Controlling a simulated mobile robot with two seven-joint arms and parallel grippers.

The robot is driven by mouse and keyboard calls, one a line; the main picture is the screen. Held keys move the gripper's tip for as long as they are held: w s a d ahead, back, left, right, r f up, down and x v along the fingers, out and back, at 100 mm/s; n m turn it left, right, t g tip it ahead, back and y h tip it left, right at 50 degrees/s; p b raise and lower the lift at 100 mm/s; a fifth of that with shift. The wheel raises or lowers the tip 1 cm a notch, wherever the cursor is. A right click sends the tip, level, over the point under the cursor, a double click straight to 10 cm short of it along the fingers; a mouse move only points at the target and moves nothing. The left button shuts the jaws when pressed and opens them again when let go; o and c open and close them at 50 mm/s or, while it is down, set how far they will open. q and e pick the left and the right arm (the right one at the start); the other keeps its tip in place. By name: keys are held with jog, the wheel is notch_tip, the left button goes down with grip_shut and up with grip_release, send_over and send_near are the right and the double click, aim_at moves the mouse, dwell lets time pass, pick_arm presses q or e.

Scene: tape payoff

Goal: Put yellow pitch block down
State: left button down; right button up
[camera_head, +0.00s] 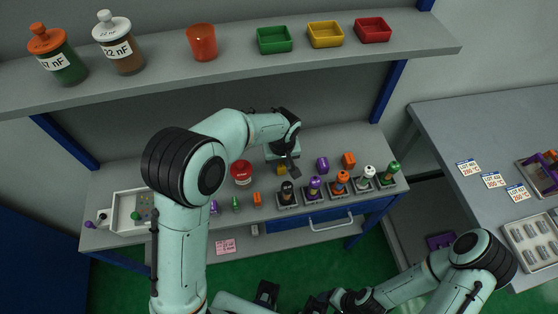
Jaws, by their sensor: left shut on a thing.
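The yellow pitch block (281,169) is a small yellow piece at the middle of the workbench, partly hidden by my left gripper (287,165). My left gripper reaches in from above and is shut on the block. Whether the block touches the bench top cannot be told from this view. My right arm comes in at the lower right, low in front of the bench. Its gripper end lies near the bottom edge, and its fingers cannot be made out.
A row of dark stands with coloured knobs (340,182) fills the bench's front right. Purple (322,164) and orange (348,159) blocks sit behind it. A red round container (241,172) stands left of the gripper. A shelf (360,55) with jars and bins hangs above.

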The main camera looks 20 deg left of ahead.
pick_arm(q)
jog(key=shift+d+r, duration=0.15)
jog(key=shift+d, duration=0.05)
jog(key=shift+f, duration=0.2)
jog(key=c, duration=0.8)
grip_release()
jog(key=shift+c, duration=0.2)
jog(key=shift+r, duration=0.1)
